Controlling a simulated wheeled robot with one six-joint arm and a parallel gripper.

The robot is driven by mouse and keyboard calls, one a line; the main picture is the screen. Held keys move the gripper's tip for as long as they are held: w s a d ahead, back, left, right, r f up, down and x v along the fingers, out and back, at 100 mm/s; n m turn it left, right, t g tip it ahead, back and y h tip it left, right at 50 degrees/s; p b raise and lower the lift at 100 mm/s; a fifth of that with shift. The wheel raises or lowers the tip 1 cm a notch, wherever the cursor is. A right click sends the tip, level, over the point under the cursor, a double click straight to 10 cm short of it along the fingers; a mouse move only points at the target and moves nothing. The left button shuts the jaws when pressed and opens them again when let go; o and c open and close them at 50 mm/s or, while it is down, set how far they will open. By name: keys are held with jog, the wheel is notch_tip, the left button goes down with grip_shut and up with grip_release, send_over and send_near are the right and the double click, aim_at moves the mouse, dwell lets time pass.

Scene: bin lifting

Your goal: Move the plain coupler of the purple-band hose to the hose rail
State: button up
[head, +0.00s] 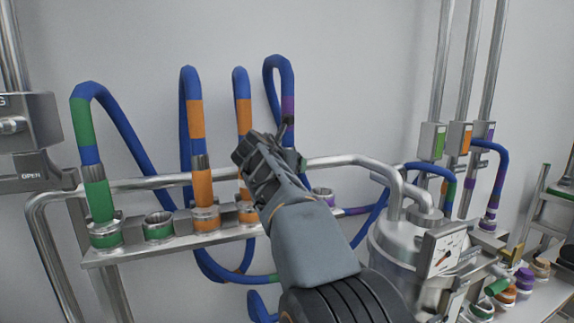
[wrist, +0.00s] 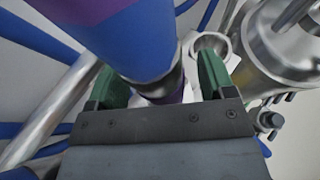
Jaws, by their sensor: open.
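The purple-band hose (head: 288,104) is blue with a purple band and loops up above the hose rail (head: 170,245). In the wrist view its blue length (wrist: 135,45) hangs over my gripper, with the purple band at the upper left. Below it a metal collar and a dark purple piece (wrist: 178,95) show between my fingers. My gripper (head: 294,148) is open, its green-padded fingers (wrist: 158,78) on either side of the hose end. Whether they touch it is unclear. My gripper and arm hide the hose's lower end in the head view, so I cannot tell where it sits.
A purple-ringed socket (head: 322,194) is at the rail's right. A green-band hose (head: 97,195), an empty green-ringed socket (head: 158,225) and two orange-band hoses (head: 203,185) are to the left. A steel vessel with a gauge (head: 440,253) and another purple-marked hose (head: 490,210) stand right.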

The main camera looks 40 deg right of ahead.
jog(key=b+v, duration=0.2)
jog(key=v, duration=1.2)
jog(key=shift+f, duration=0.15)
jog(key=s+a+f+m+y, duration=0.4)
jog(key=f+m, duration=0.4)
jog(key=f, duration=0.3)
jog(key=s+a+f+m+g+y, duration=0.1)
jog(key=s+a+f+m+y, duration=0.2)
jog(key=f+m, duration=0.5)
jog(key=s+a+f+m+g+y, duration=0.1)
jog(key=s+a+f+m+y, duration=0.3)
jog(key=f, duration=1.1)
jog(key=s+a+m, duration=0.2)
jog(key=m, duration=0.2)
jog(key=shift+s+f+y, duration=0.3)
jog(key=shift+s, duration=0.05)
